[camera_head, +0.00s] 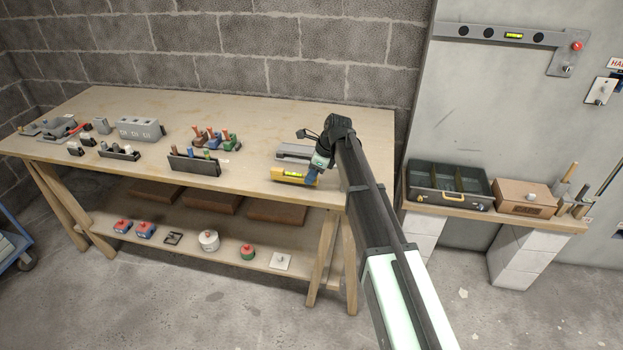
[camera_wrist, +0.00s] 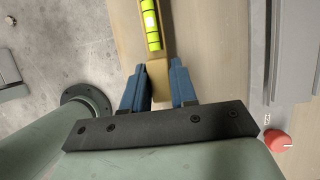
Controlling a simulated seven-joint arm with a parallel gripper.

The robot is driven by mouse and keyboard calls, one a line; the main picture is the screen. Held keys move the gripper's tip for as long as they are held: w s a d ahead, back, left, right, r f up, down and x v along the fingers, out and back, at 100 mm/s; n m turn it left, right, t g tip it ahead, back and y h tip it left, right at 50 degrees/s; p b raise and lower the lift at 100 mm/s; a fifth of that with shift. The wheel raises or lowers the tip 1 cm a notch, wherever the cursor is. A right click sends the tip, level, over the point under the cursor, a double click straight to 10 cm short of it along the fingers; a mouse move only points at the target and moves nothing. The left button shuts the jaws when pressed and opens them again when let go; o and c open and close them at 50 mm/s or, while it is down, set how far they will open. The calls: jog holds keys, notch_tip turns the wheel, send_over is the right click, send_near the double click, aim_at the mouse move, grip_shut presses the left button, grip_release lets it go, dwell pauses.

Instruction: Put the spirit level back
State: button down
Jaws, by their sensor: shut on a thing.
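The yellow spirit level (camera_head: 290,174) lies at the front right edge of the workbench, its green vial facing up. In the wrist view its tan-yellow end (camera_wrist: 158,84) is between my gripper's blue fingers, with the bright green vial (camera_wrist: 151,25) just beyond them. My gripper (camera_head: 313,174) is shut on the level's right end; it also shows in the wrist view (camera_wrist: 157,72). I cannot tell whether the level touches the bench top. Its far end is out of the wrist view.
A grey tool (camera_head: 292,152) lies just behind the level; a red knob (camera_wrist: 278,141) shows beside it in the wrist view. The workbench (camera_head: 250,120) has a clear back strip. A grey bar with a vial (camera_head: 480,33) is on the wall panel. An open toolbox (camera_head: 425,196) stands on the right shelf.

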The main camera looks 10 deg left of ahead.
jog(key=shift+f, duration=0.8)
jog(key=shift+f, duration=0.15)
jog(key=c, duration=0.9)
grip_release()
jog(key=v, duration=1.2)
jog(key=shift+d, duration=0.1)
